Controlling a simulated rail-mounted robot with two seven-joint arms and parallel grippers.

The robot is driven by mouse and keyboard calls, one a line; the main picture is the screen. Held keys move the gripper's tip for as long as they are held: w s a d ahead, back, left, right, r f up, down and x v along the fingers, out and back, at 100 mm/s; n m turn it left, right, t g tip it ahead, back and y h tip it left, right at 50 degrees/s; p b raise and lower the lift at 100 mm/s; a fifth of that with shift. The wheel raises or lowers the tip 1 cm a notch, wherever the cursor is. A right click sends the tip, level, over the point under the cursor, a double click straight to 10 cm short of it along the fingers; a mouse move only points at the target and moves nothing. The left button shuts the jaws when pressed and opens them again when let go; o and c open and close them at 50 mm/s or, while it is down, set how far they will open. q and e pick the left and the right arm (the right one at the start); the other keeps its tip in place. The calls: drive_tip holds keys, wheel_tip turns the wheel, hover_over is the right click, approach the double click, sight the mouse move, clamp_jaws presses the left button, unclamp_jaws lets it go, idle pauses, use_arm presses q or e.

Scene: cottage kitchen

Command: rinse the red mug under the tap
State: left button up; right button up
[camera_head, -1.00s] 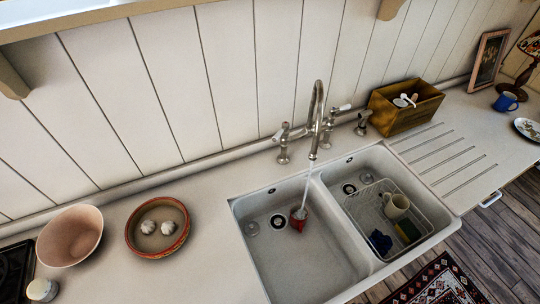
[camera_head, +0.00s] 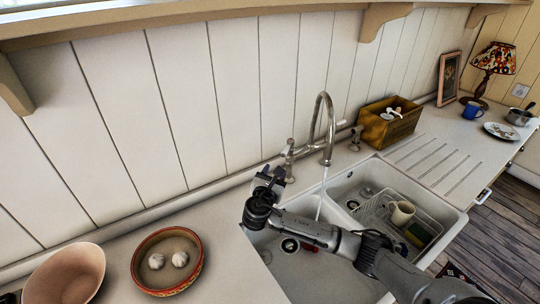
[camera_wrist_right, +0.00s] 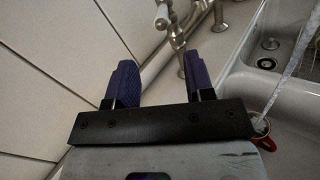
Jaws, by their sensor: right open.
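The red mug (camera_wrist_right: 264,141) sits in the left sink basin (camera_head: 283,269). In the wrist view the running water (camera_wrist_right: 290,61) falls onto it at the right edge; in the head view only a bit of red (camera_head: 312,247) shows below my arm. The curved metal tap (camera_head: 331,128) is running, and its stream passes behind my right arm. My right gripper (camera_head: 270,177) is open and empty, close to the tap's left handle (camera_head: 289,151). In the wrist view the space between its fingers (camera_wrist_right: 161,76) is empty, and the tap's base stands just beyond. My left gripper is out of view.
The right basin holds a dish rack (camera_head: 376,219) with a cream mug (camera_head: 402,212). A terracotta bowl (camera_head: 168,272) with two garlic bulbs and a pink bowl (camera_head: 66,276) stand on the left counter. A wooden box (camera_head: 389,129) is behind the right basin.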

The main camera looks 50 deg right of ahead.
sight(283, 155)
drive_tip(key=b+x, duration=0.1)
drive_tip(key=x, duration=1.1)
drive_tip(key=shift+d, duration=0.4)
drive_tip(key=shift+f, duration=0.1)
clamp_jaws()
